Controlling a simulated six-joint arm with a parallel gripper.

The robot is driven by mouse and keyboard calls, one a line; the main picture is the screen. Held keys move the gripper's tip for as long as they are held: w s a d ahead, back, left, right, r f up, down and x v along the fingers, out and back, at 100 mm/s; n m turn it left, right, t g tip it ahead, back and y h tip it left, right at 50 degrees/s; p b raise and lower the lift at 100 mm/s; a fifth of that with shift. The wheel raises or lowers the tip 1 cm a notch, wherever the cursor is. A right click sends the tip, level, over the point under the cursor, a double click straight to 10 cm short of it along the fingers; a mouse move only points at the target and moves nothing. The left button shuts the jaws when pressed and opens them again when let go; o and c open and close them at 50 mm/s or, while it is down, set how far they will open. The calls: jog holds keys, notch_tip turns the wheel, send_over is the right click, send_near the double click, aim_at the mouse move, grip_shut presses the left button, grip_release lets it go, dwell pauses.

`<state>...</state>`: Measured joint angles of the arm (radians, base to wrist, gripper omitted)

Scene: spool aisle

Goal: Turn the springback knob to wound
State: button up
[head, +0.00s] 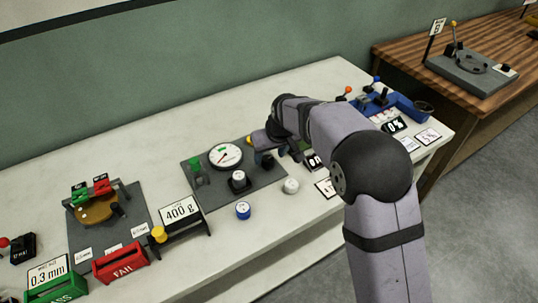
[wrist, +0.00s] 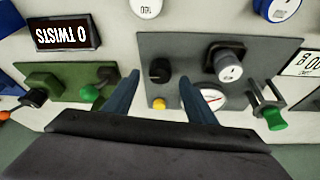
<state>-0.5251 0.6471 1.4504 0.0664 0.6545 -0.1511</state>
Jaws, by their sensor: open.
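A dark grey panel (head: 215,195) on the bench carries a round dial gauge (head: 226,155), a pale-capped knob (head: 238,180) and a plain black knob (head: 266,161). In the wrist view the black knob (wrist: 160,70) shows between the fingertips of my open gripper (wrist: 158,77). The pale-capped knob (wrist: 228,68) and the gauge (wrist: 212,98) lie to the right of the fingers there. I cannot read which knob is the springback one, nor its setting. In the head view my arm hides most of my gripper (head: 262,146). No contact with the black knob is visible.
A white knob (head: 291,185) and a blue one (head: 243,210) sit in front.

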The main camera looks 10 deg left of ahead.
jog(key=shift+x, duration=1.05)
jog(key=c, duration=1)
jog(key=shift+c, duration=0.2)
jog(key=shift+m, duration=0.3)
jog(key=shift+a+m+t+h+p, duration=0.1)
jog(key=shift+m+t+h+p, duration=0.25)
jog(key=shift+m, duration=0.55)
jog(key=m, duration=0.1)
jog(key=m+h+b, duration=0.1)
jog(key=m, duration=0.1)
jog(key=shift+a+f+m+h+b, duration=0.15)
jog(key=shift+a+m+h+b, duration=0.05)
jog(key=shift+m+h+b, duration=0.1)
jog(key=m+h, duration=0.1)
jog(key=m, duration=0.3)
jog(key=shift+a+m+h+b, duration=0.15)
jog(key=shift+m+h+b, duration=0.15)
jog(key=shift+m+h, duration=0.1)
